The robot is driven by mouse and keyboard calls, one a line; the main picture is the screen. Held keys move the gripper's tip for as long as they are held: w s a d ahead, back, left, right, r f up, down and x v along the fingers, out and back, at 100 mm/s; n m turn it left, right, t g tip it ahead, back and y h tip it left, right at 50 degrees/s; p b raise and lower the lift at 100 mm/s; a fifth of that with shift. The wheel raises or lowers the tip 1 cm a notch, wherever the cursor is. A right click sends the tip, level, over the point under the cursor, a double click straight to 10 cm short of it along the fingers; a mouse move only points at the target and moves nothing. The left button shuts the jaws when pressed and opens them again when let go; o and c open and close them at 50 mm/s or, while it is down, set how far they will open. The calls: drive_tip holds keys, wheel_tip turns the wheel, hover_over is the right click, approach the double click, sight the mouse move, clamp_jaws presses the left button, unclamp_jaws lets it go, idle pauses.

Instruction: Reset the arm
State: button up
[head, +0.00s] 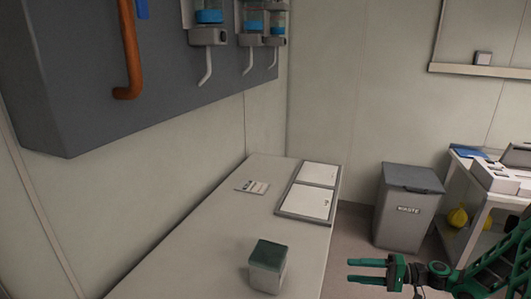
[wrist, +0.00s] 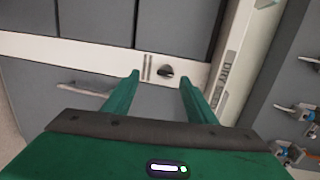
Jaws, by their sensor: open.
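My gripper (head: 367,271) is green and shows at the lower right of the head view. Its two fingers are apart, with nothing between them. In the head view it appears just right of the long bench's front end. In the wrist view my gripper (wrist: 160,78) is open too. My green arm (head: 495,262) reaches in from the right edge of the head view.
A box with a green lid (head: 268,265) stands on the pale bench (head: 190,250). A framed two-panel board (head: 307,202) and a small card (head: 252,187) lie farther back. A grey waste bin (head: 408,207) stands on the floor. A grey wall cabinet with dispensers (head: 208,36) overhangs the bench.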

drive_tip(key=s+d+r+m+g+h, duration=0.1)
drive_tip(key=s+d+r+g+h, duration=0.1)
drive_tip(key=s+r+h, duration=0.5)
drive_tip(key=s+d+r+m+g+h, duration=0.1)
drive_tip(key=s+d+r+g+h, duration=0.2)
drive_tip(key=s+r, duration=1.7)
drive_tip(key=shift+s+d+m+h, duration=0.4)
drive_tip(key=shift+s+d+h, duration=0.6)
drive_tip(key=shift+s+h, duration=2.1)
drive_tip(key=shift+s+r+y, duration=0.1)
drive_tip(key=shift+s+y, duration=0.25)
drive_tip(key=shift+y, duration=0.05)
